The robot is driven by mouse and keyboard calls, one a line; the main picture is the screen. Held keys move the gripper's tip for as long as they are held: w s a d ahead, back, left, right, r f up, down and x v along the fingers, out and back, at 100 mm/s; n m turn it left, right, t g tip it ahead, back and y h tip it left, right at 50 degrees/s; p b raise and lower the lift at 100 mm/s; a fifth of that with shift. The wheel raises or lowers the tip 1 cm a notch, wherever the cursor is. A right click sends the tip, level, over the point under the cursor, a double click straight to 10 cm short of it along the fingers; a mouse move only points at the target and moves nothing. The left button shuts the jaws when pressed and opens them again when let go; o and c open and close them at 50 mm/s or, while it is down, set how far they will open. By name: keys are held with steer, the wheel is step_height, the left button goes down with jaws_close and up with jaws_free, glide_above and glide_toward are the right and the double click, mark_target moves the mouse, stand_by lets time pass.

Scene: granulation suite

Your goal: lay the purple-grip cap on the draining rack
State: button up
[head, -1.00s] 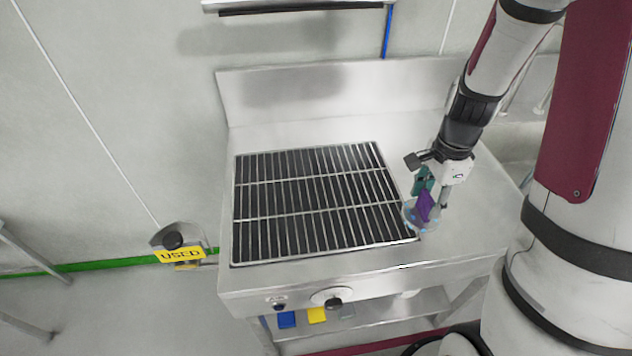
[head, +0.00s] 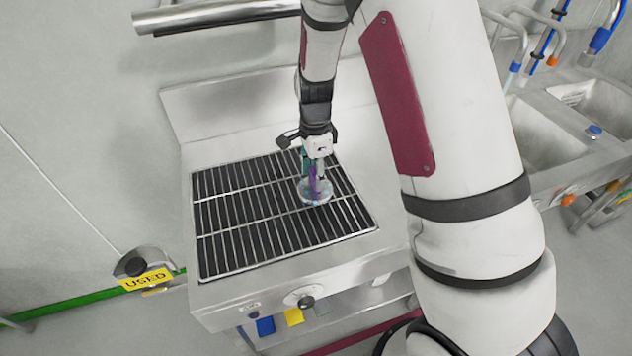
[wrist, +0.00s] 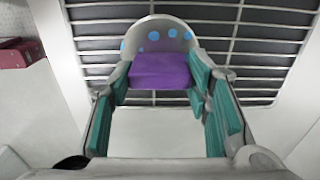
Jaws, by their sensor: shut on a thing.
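The cap is a pale disc (head: 316,196) with blue dots along its rim and an upright purple grip (wrist: 160,71). My gripper (head: 314,172) is shut on the purple grip, with its teal finger pads on either side of it in the wrist view. The draining rack (head: 235,215) is a dark grid with pale metal bars, set in a steel bench. The cap is over the right part of the rack, with bars showing around it. I cannot tell whether the cap touches the bars.
The steel bench (head: 330,262) frames the rack, with a raised back panel (head: 225,105). A yellow USED sign (head: 146,280) stands at the left. A knob (head: 306,302) is on the bench front. Sinks (head: 540,140) are at the right. The rack's left part is clear.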

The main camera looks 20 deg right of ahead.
step_height(320, 180, down, 3)
steer(key=shift+s+r+p, duration=0.1)
steer(key=shift+r+p, duration=0.1)
steer(key=shift+p, duration=0.1)
steer(key=shift+f, duration=0.45)
steer(key=o, duration=1.4)
steer(key=shift+f, duration=0.15)
